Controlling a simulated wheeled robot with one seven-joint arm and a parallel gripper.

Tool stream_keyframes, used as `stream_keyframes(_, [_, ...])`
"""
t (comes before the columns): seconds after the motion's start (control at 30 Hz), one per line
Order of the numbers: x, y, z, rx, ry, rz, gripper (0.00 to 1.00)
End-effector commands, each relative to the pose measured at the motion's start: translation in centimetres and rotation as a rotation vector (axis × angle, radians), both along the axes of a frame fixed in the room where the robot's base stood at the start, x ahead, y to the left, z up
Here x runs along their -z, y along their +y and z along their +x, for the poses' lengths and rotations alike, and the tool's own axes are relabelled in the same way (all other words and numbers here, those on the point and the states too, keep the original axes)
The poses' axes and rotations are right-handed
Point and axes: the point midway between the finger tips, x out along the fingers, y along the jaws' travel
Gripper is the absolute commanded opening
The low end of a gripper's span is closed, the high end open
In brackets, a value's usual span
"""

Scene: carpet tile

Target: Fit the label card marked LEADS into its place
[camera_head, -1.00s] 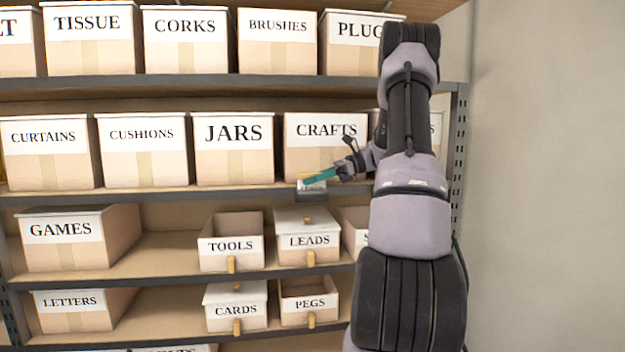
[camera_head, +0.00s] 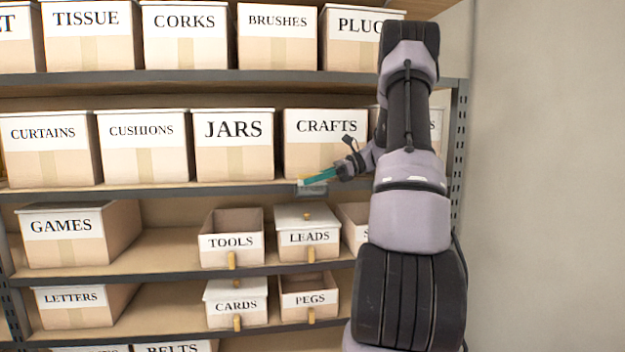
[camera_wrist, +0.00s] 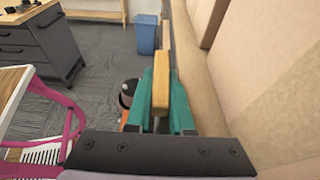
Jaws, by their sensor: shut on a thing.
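My gripper (camera_head: 318,177) has teal fingers and is at the front of the upper shelf edge, below the CRAFTS box. It is shut on the label card (camera_head: 313,188), which shows as a small pale grey-blue patch at the shelf edge; its lettering is not readable now. In the wrist view a tan piece (camera_wrist: 160,92) shows between the teal fingers. Whether the card is seated in a holder I cannot tell. The lidded LEADS box (camera_head: 308,240) stands on the shelf below, under the gripper.
The CRAFTS box (camera_head: 325,135) is close behind the gripper, and the JARS box (camera_head: 234,147) is to its left. The open TOOLS box (camera_head: 232,243) is left of the LEADS box. A blue bin (camera_wrist: 146,35) and drawers (camera_wrist: 45,40) stand on the floor beyond.

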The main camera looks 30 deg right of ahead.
Motion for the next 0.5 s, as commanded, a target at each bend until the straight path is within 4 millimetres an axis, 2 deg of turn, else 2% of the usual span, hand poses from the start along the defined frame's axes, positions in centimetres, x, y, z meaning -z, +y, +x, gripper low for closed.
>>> stream_keyframes(0.5, [0.52,0.00,0.00,-0.001,0.001,0.000,0.00])
